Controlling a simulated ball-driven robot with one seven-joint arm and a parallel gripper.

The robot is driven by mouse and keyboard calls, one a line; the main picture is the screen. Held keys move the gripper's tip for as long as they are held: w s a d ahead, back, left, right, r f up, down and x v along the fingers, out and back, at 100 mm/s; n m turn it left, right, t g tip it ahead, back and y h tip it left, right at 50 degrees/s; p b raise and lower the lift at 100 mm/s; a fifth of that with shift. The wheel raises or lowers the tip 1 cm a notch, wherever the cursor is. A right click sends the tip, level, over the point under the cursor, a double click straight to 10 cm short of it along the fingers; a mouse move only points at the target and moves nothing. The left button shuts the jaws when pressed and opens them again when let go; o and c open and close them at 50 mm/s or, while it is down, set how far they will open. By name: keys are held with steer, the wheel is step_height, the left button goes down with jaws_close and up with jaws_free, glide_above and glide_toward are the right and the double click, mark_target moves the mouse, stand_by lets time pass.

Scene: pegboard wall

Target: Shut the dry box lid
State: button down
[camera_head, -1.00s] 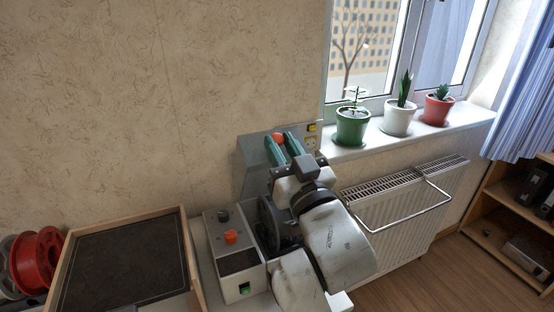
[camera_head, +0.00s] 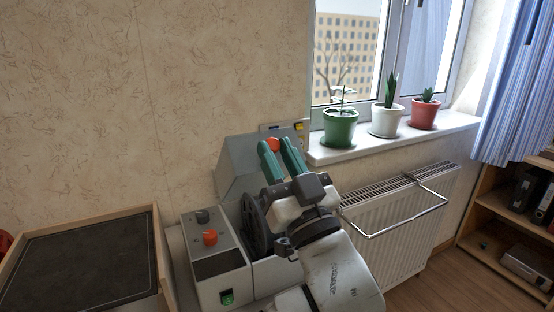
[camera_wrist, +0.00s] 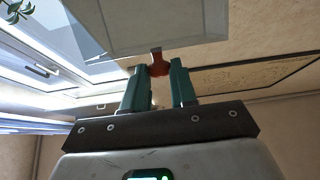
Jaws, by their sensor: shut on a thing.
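The dry box is a grey box (camera_head: 277,277) at the lower middle of the head view, with a dark spool (camera_head: 254,226) inside. Its grey lid (camera_head: 238,168) stands raised and tilted back near the wall; it also shows as a pale panel in the wrist view (camera_wrist: 150,25). An orange-red knob (camera_wrist: 159,68) sits at the lid's edge. My gripper (camera_head: 277,146) has green fingers closed on this knob; the wrist view shows the knob between the fingertips (camera_wrist: 160,72). My arm hides part of the box's front and right side.
A control panel (camera_head: 215,265) with an orange knob and green switch adjoins the box's left. A wood-framed dark tray (camera_head: 85,270) lies further left. A radiator (camera_head: 400,220) and windowsill with potted plants (camera_head: 340,128) are at right. Wall space above is clear.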

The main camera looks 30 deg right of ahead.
steer(key=c, duration=0.9)
jaws_free()
steer(key=shift+c, duration=0.2)
steer(key=shift+s+f, duration=0.3)
steer(key=shift+s, duration=0.05)
steer(key=b+v, duration=0.3)
steer(key=v, duration=0.7)
steer(key=shift+r, duration=0.15)
